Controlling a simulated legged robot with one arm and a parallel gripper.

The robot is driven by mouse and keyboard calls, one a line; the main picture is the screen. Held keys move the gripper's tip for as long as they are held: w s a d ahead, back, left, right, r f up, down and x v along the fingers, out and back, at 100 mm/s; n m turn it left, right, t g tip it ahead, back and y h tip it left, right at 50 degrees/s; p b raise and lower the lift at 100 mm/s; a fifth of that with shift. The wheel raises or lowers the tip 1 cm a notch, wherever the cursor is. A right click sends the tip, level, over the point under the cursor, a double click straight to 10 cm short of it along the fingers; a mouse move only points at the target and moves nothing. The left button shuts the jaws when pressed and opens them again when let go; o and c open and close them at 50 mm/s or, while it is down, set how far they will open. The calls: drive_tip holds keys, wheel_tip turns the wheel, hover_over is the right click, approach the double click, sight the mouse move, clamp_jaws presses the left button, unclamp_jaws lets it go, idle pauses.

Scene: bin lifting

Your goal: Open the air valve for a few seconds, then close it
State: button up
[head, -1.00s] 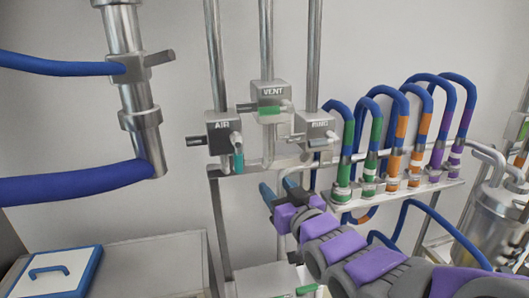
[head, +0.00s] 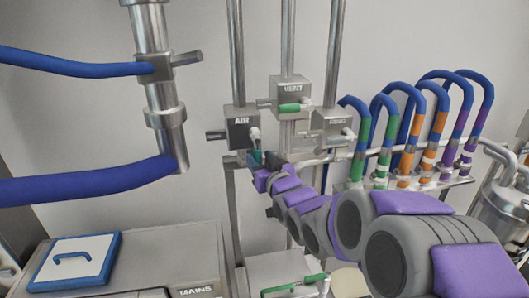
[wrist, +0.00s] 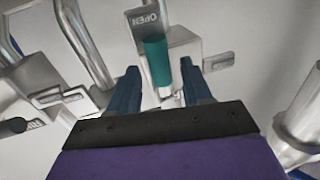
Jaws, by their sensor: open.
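The air valve (head: 242,128) is a grey metal box labelled AIR on a vertical pipe, left of centre in the head view. Its teal handle (head: 257,156) hangs down, partly hidden by my gripper (head: 265,160). In the wrist view the teal handle (wrist: 157,62) lies between the two dark blue fingers of my gripper (wrist: 160,72). The fingers are open, with a gap visible on both sides of the handle. An OPEN label (wrist: 145,19) shows beside the handle's far end.
The VENT valve (head: 289,90), with a green handle, and another grey valve box (head: 334,123) stand close on the right. Colour-banded blue hoses (head: 410,110) rise further right. A MAINS cabinet (head: 190,255) carrying a blue-edged panel (head: 73,262) is at lower left.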

sight(258, 158)
drive_tip(key=w+a, duration=0.2)
drive_tip(key=a, duration=0.2)
drive_tip(key=d, duration=0.4)
drive_tip(key=shift+w+d+r+p, duration=0.1)
drive_tip(key=shift+w+d+p, duration=0.05)
drive_tip(key=shift+w+p, duration=0.2)
drive_tip(key=shift+o, duration=0.3)
drive_tip(key=shift+a, duration=1.05)
drive_tip(key=c, duration=0.5)
drive_tip(key=shift+a, duration=0.1)
drive_tip(key=shift+c, duration=0.5)
drive_tip(key=shift+w+d+f, duration=0.1)
drive_tip(key=shift+d+f, duration=0.1)
clamp_jaws()
